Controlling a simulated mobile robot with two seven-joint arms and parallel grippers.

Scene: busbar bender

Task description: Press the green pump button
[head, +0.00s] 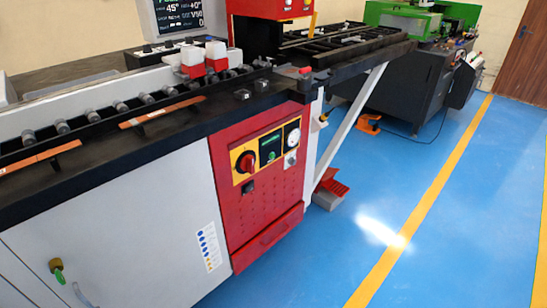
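The red control panel (262,190) is on the front of the bender, right of the white cabinet. On its yellow plate are a red rotary knob (245,162), a dark unit with green markings (270,147), and a round white gauge (293,137). A small round green spot (272,156) sits low on the dark unit and looks like the green pump button. It is too small to tell whether it is pressed. Nothing covers it. Neither of my grippers shows in the head view.
A black worktop (150,135) with rollers juts above the panel. A red foot pedal (331,193) stands on the blue floor by a slanted white brace (350,125). A green machine (405,18) stands behind. The floor (330,250) right of the panel is clear.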

